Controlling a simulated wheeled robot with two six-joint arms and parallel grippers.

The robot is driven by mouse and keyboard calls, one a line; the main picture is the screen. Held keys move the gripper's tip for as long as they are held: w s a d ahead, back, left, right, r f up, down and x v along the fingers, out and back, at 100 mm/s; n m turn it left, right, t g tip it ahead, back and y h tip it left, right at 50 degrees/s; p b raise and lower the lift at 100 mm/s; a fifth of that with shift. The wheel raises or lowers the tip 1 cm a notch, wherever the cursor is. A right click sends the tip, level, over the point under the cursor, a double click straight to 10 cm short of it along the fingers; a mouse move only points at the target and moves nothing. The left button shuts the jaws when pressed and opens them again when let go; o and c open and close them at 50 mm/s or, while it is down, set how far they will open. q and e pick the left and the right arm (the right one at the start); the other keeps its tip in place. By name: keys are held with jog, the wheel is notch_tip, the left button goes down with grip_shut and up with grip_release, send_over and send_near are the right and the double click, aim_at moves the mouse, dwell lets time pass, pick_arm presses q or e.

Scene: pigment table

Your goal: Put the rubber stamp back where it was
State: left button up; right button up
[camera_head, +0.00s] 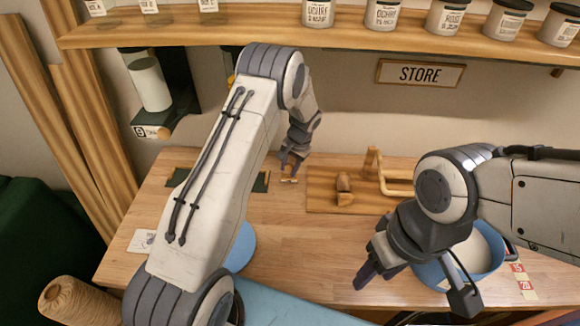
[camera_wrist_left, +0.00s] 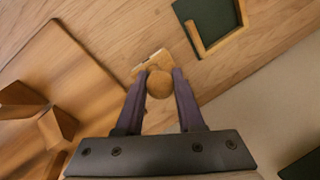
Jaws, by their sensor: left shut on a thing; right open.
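My left gripper (camera_head: 290,165) is shut on the rubber stamp, at the back of the table between a dark green pad and a wooden board. In the left wrist view the stamp's round brown knob (camera_wrist_left: 160,84) sits between the two fingertips (camera_wrist_left: 160,72). A pale flat piece (camera_wrist_left: 150,62) shows beyond the knob. In the head view only a small light part (camera_head: 289,180) shows under the fingers. The stamp is low over the table; I cannot tell whether it touches. My right gripper (camera_head: 415,284) is open and empty, in front of a blue bowl.
The wooden board (camera_head: 322,205) carries a brown wooden piece (camera_head: 344,197) and a wooden frame (camera_head: 398,188). The green pad (camera_wrist_left: 205,22) has a wooden edge. The blue bowl (camera_head: 432,275) stands at the right. A shelf (camera_head: 220,35) with jars runs above. Bare tabletop (camera_head: 300,245) lies between the arms.

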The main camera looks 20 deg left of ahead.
pick_arm(q)
jog(key=shift+f, duration=0.55)
pick_arm(e)
jog(key=shift+r, duration=0.35)
pick_arm(q)
jog(key=shift+f, duration=0.1)
jog(key=shift+f, duration=0.2)
jog(key=o, duration=1.1)
jog(key=shift+r, duration=0.1)
jog(key=shift+c, duration=0.2)
pick_arm(e)
jog(key=shift+f, duration=0.1)
pick_arm(q)
jog(key=shift+r, duration=0.1)
